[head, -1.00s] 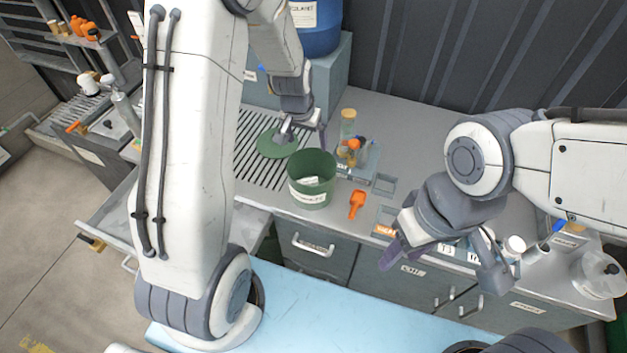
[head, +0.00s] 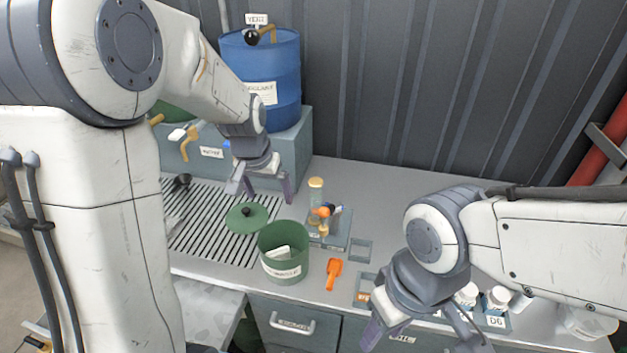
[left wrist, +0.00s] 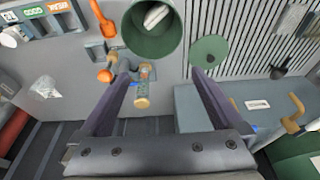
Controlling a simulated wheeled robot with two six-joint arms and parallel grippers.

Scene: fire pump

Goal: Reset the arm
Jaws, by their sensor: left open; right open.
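My left gripper (head: 262,192) is open and empty, raised above the back of the counter behind the green lid. The left wrist view also shows its two spread fingers (left wrist: 161,74) with nothing between them. The round green lid (head: 240,222) with a dark knob lies flat on the slotted part of the counter; it also shows in the left wrist view (left wrist: 213,50). The open green bin (head: 284,262) stands beside it with a pale item inside. My right gripper (head: 424,335) is open above the counter's front edge; nothing shows between its fingers.
A blue drum (head: 270,75) stands on a grey cabinet (head: 291,150) at the back. An orange scoop (head: 334,274) lies right of the bin. A small rack (head: 330,240) holds bottles. White jars (head: 497,298) stand near the right arm. The back right counter is clear.

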